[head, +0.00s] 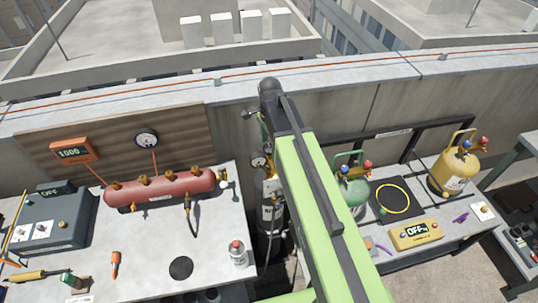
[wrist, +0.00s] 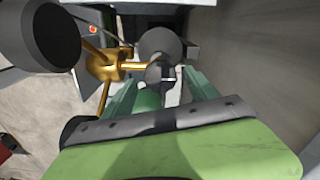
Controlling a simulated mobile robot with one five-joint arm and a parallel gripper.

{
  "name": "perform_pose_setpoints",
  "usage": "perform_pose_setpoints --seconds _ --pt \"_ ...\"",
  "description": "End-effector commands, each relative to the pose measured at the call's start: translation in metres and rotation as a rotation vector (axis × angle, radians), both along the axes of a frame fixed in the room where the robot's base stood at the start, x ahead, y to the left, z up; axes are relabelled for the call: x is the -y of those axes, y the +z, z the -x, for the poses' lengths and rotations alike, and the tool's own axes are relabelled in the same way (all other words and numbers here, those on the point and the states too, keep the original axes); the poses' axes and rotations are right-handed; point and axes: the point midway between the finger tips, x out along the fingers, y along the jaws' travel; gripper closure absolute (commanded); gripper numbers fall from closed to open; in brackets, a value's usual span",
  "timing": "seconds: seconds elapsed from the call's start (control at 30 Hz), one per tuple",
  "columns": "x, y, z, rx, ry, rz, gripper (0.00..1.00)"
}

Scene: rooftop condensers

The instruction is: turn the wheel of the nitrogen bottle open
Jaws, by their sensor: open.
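The nitrogen bottle (head: 271,222) is a dark grey cylinder with a pale label. It stands upright in the gap between two benches, partly hidden by my arm. A pale gauge (head: 258,162) shows by its top. In the wrist view a brass valve fitting (wrist: 103,67) and a large dark round part (wrist: 38,40) are at the upper left. A grey round part (wrist: 158,42), perhaps the wheel, lies just beyond my fingertips. My gripper (wrist: 156,80) is open, its two green fingers apart and pointing toward that part. Whether they touch it I cannot tell. The head view hides my gripper.
The left bench holds a red tank (head: 160,188), a grey box (head: 50,222) and a spray can (head: 237,253). The right bench holds a green bottle (head: 352,192), a yellow bottle (head: 455,172) and a yellow meter (head: 415,234). A concrete parapet (head: 215,92) runs behind.

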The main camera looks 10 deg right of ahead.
Motion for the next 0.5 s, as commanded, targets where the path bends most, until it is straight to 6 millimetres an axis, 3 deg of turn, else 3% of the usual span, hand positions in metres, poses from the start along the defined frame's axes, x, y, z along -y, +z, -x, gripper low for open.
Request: perform_pose_setpoints --seconds 0.07,0.33,0.5 --pt "-0.0002 -0.0114 0.0 0.0 0.0 0.0 0.33" --pt "-0.0006 -0.0092 0.0 0.0 0.001 0.0 0.33" --pt "-0.0008 -0.0092 -0.0001 0.0 0.001 0.0 0.55"
